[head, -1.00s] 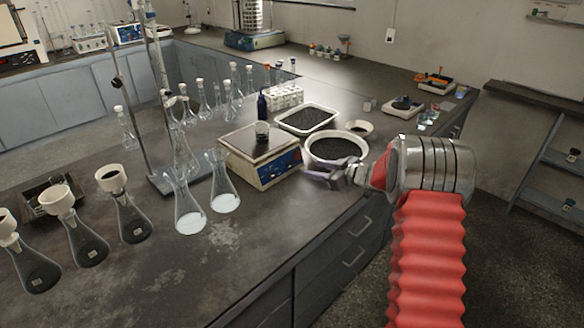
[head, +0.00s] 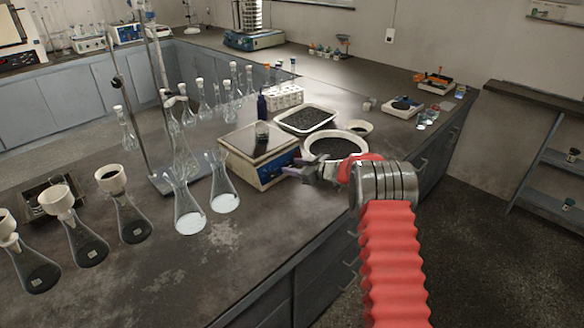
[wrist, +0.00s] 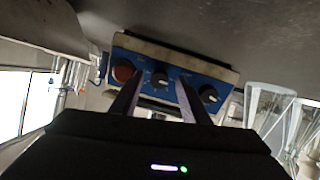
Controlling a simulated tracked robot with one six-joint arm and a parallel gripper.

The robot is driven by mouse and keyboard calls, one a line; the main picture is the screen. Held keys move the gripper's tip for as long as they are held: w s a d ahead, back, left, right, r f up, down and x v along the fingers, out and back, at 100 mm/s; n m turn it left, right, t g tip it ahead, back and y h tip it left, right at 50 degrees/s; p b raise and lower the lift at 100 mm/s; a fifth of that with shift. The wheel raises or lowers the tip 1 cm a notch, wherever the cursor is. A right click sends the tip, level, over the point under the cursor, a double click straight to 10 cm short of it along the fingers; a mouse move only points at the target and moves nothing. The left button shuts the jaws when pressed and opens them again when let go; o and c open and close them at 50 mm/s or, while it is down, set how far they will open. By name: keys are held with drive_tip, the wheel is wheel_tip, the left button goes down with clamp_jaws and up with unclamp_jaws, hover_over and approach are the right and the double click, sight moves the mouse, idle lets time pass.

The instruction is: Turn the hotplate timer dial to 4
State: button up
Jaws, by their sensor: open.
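The hotplate (head: 244,162) has a pale top and a blue front panel, and stands on the bench with a small beaker (head: 262,132) on it. In the wrist view its blue panel (wrist: 185,75) shows a red round button (wrist: 123,73), a black middle dial (wrist: 159,78) and another black dial (wrist: 209,94). The dial numbers are too small to read, so I cannot tell which is the timer. My gripper (head: 296,172) is open in front of the panel. In the wrist view its fingers (wrist: 158,88) appear either side of the middle dial; contact cannot be told.
A white bowl of dark grains (head: 335,147) stands close behind my gripper, with a tray of grains (head: 305,119) beyond it. Two flasks (head: 222,185) stand left of the hotplate. The bench front edge runs below my arm; the bench front centre is clear.

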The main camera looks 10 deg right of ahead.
drive_tip(key=shift+w+a+f, duration=0.15)
drive_tip(key=shift+w, duration=0.1)
drive_tip(key=shift+c, duration=0.2)
